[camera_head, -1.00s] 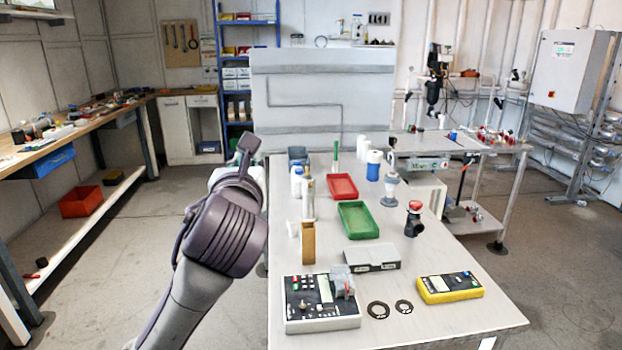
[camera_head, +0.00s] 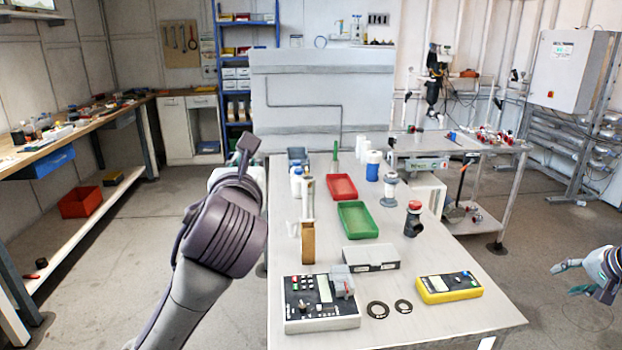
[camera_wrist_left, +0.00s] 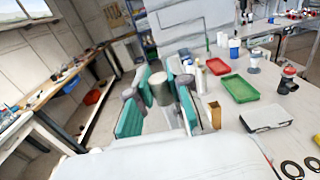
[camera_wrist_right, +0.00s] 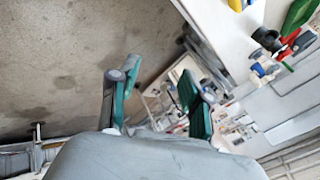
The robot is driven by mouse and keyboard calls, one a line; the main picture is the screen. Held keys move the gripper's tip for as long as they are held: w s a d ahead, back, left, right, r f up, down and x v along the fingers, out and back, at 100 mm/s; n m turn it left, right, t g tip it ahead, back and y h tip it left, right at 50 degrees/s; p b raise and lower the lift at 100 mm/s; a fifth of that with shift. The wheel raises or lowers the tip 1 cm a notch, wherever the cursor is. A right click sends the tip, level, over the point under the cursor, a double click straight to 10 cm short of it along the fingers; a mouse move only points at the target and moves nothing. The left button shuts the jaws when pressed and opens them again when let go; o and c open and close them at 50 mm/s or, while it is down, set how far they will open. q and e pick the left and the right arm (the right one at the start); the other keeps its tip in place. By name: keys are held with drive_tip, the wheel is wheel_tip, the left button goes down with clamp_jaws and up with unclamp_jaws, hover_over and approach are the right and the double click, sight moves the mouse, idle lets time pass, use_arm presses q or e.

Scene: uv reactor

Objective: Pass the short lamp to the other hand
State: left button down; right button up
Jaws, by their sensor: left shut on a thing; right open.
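My left gripper (camera_wrist_left: 158,75) is shut on a pale cylinder with a grey end, which I take to be the short lamp (camera_wrist_left: 161,92). It sits between the teal finger pads in the left wrist view, seen nearly end-on. In the head view my left forearm hides the lamp and most of the hand. My right gripper (camera_head: 568,272) is at the right edge of the head view, over the floor beyond the table's right side. In the right wrist view its fingers (camera_wrist_right: 156,92) are apart with nothing between them. The two grippers are far apart.
The table (camera_head: 440,260) holds a brown block (camera_head: 308,243), green tray (camera_head: 357,220), red tray (camera_head: 342,187), red-topped fitting (camera_head: 413,219), grey box (camera_head: 371,257), yellow meter (camera_head: 449,287) and control box (camera_head: 321,303).

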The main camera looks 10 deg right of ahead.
use_arm(q)
drive_tip(key=shift+w, duration=0.1)
use_arm(e)
drive_tip(key=w+a+r+n+y, duration=0.3)
drive_tip(key=w+a+r+n, duration=0.1)
drive_tip(key=a, duration=0.7)
drive_tip(key=w+a+r+n+t+y, duration=0.1)
drive_tip(key=w+a+r+n+y, duration=0.3)
drive_tip(key=a, duration=0.6)
drive_tip(key=w+a+r+n+y, duration=0.1)
drive_tip(key=w+a+r+n, duration=0.3)
drive_tip(key=a, duration=0.7)
drive_tip(key=s+a+r+n+g+y, duration=0.1)
drive_tip(key=s+a+r+n+y, duration=0.15)
drive_tip(key=a+r+n, duration=0.45)
drive_tip(key=s+a+r+n+g+y, duration=0.1)
drive_tip(key=s+a+r+n+g, duration=0.15)
drive_tip(key=a, duration=0.75)
drive_tip(key=s+a+r+n+y, duration=0.1)
drive_tip(key=s+a+r+n, duration=0.3)
drive_tip(key=a, duration=0.5)
drive_tip(key=shift+n, duration=0.65)
drive_tip(key=x, duration=1.2)
drive_tip(key=shift+w+r, duration=0.2)
drive_tip(key=shift+w, duration=0.1)
